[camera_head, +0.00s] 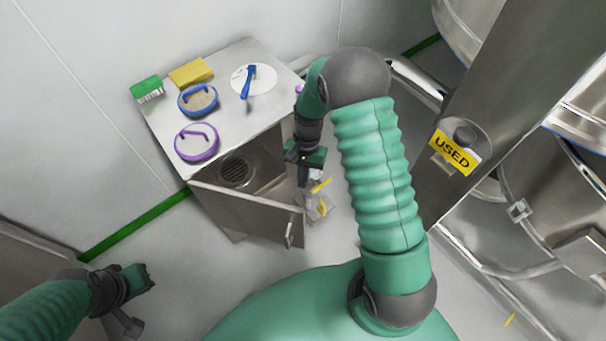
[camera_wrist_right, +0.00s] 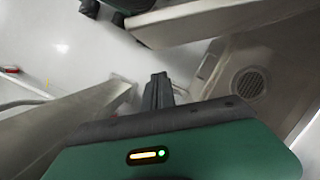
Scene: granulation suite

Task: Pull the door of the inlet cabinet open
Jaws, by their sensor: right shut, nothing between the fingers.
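The inlet cabinet (camera_head: 168,150) is a steel box against the wall. Its door (camera_head: 238,207) stands partly open, with a bar handle (camera_head: 290,233) near its free edge. The dark interior shows a round grille (camera_head: 237,172), also seen in the right wrist view (camera_wrist_right: 249,83). My right gripper (camera_head: 303,181) is shut and empty, by the cabinet opening near the door's free edge.
On the cabinet top are a green brush (camera_head: 147,88), a yellow sponge (camera_head: 191,73), a blue-rimmed item (camera_head: 198,100), a purple ring (camera_head: 197,143) and a blue tool (camera_head: 249,80) on a white disc. Steel vessels and a "USED" sign (camera_head: 454,155) stand at right.

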